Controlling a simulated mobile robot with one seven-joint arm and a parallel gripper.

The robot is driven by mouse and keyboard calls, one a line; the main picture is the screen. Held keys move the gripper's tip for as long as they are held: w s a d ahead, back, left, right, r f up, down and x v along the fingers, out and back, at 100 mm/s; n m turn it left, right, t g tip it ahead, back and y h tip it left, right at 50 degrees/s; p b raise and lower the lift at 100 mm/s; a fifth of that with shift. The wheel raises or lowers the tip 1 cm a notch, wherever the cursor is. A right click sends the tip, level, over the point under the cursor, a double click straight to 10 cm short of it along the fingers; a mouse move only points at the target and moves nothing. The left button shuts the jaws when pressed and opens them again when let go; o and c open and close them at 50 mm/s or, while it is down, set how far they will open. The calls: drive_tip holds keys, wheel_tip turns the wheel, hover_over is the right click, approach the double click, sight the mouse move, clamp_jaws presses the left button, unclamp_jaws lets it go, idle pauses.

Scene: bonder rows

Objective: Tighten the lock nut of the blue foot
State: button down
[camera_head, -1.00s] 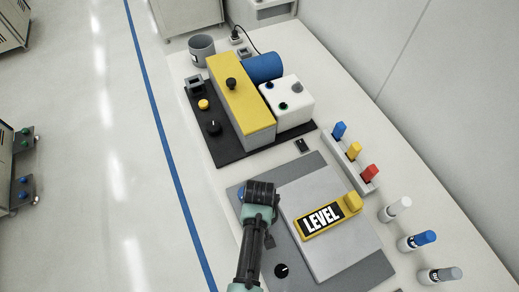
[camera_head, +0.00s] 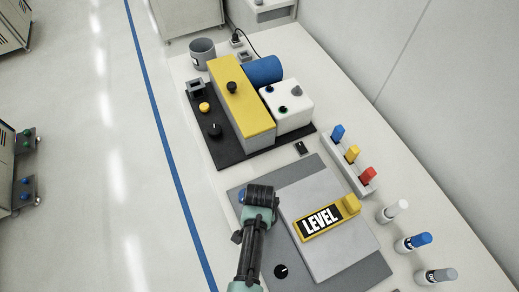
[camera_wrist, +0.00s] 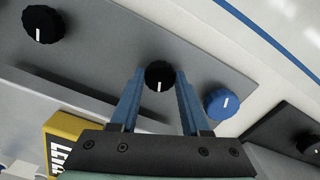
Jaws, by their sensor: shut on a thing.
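In the wrist view, my gripper (camera_wrist: 160,74) has its two blue fingers on either side of a black round knob (camera_wrist: 159,77) with a white mark, shut on it. A blue knob (camera_wrist: 221,103), also with a white mark, stands just right of it on the same grey plate. In the head view, my gripper (camera_head: 259,195) is over the left edge of the grey plate (camera_head: 345,277) and hides the held knob. Part of the blue knob (camera_head: 243,196) shows beside it.
A dark knob (camera_head: 281,271) stands at the plate's near end. A yellow LEVEL bar (camera_head: 347,209) lies on the raised light-grey block (camera_head: 338,255). A yellow-topped machine (camera_head: 240,95) stands behind. A holder with blue, yellow and red pieces (camera_head: 362,187) and several bottles (camera_head: 412,243) stand right.

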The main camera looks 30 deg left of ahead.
drive_tip(key=shift+m, duration=1.8)
drive_tip(key=shift+c, duration=1.9)
unclamp_jaws()
wheel_tip(320, 180, up, 13)
drive_tip(key=shift+b, duration=0.3)
